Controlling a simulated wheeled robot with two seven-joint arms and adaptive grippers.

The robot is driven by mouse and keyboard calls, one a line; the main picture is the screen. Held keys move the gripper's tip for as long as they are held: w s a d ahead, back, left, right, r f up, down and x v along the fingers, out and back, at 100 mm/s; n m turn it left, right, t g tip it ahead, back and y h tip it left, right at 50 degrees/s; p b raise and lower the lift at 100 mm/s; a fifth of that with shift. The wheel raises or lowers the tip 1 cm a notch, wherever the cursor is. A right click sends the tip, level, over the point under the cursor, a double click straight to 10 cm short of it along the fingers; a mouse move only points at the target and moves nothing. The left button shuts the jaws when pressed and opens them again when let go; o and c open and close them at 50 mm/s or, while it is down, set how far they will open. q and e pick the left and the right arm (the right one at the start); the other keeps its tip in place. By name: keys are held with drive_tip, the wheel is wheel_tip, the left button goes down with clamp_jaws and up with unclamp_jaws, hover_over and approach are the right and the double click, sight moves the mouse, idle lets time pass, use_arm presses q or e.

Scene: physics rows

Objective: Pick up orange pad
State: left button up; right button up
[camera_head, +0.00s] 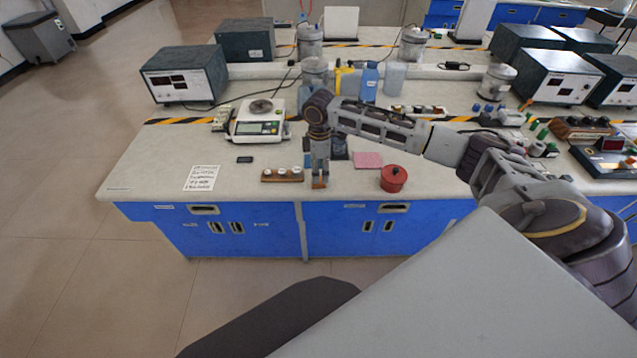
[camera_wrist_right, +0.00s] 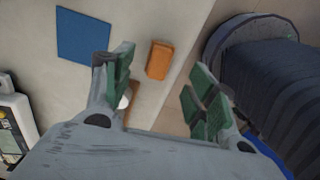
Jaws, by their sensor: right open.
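The orange pad (camera_wrist_right: 158,60) is a small orange block on the bench near its front edge. In the wrist view it shows between and beyond the two open fingers of my right gripper (camera_wrist_right: 161,64), apart from both. In the head view my right gripper (camera_head: 319,172) points down at the bench front, and a bit of the orange pad (camera_head: 319,184) shows at its fingertips. The gripper hides the rest of it. My left gripper is not in view.
A blue pad (camera_wrist_right: 84,36) lies close by. A wooden block with white knobs (camera_head: 283,175) stands left of the gripper. A pink pad (camera_head: 368,160) and a red pot (camera_head: 393,179) stand right. A scale (camera_head: 258,128) stands behind left.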

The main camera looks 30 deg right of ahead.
drive_tip(key=shift+f, duration=0.6)
wheel_tip(320, 180, down, 3)
drive_tip(key=shift+a+r, duration=0.1)
drive_tip(key=shift+w+f, duration=0.1)
drive_tip(key=shift+f, duration=0.4)
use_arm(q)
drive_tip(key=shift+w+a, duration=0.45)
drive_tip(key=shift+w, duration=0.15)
